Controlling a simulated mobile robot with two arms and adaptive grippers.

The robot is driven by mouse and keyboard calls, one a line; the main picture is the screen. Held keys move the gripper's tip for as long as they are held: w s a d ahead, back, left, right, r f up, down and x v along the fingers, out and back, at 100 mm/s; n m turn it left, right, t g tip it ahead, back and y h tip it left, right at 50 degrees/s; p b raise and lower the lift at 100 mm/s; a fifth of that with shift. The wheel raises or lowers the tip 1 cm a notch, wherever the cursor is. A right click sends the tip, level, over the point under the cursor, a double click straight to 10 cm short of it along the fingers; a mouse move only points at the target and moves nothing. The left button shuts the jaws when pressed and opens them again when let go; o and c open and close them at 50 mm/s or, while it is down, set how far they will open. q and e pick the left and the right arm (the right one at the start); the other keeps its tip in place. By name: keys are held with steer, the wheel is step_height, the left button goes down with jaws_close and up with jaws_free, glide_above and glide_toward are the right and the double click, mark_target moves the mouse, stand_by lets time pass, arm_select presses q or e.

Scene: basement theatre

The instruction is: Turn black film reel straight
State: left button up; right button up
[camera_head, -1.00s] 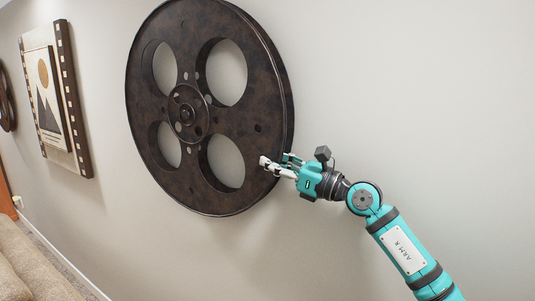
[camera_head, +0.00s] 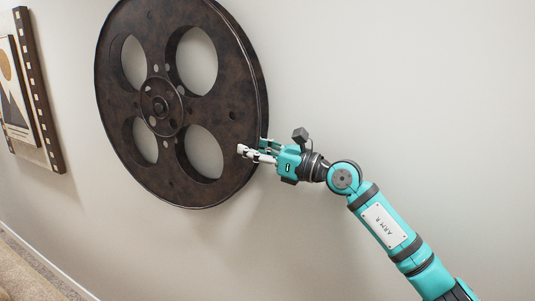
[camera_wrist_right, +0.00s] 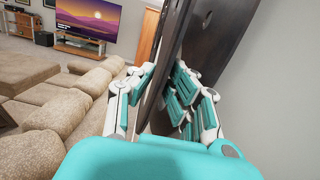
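The black film reel (camera_head: 222,100) is a large dark brown-black disc with round openings and a hub, upright on the wall in the head view. Its openings form a slightly turned X around the hub. My right gripper (camera_head: 254,150) is at the reel's lower right rim, with fingers on the front and back sides. In the right wrist view the reel (camera_wrist_right: 205,45) passes between the finger pads, and the gripper (camera_wrist_right: 160,95) appears closed on it. Part of the back fingers is hidden behind the rim in the head view. My left gripper is not in view.
A framed picture with film-strip edging (camera_head: 38,90) hangs left of the reel. The wall (camera_head: 400,80) to the right is bare. In the right wrist view, a beige sofa (camera_wrist_right: 75,105) lies at the left, with a television (camera_wrist_right: 88,18) beyond.

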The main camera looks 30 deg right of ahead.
steer(key=v, duration=1.1)
steer(key=shift+s+d, duration=0.2)
steer(key=shift+s, duration=0.05)
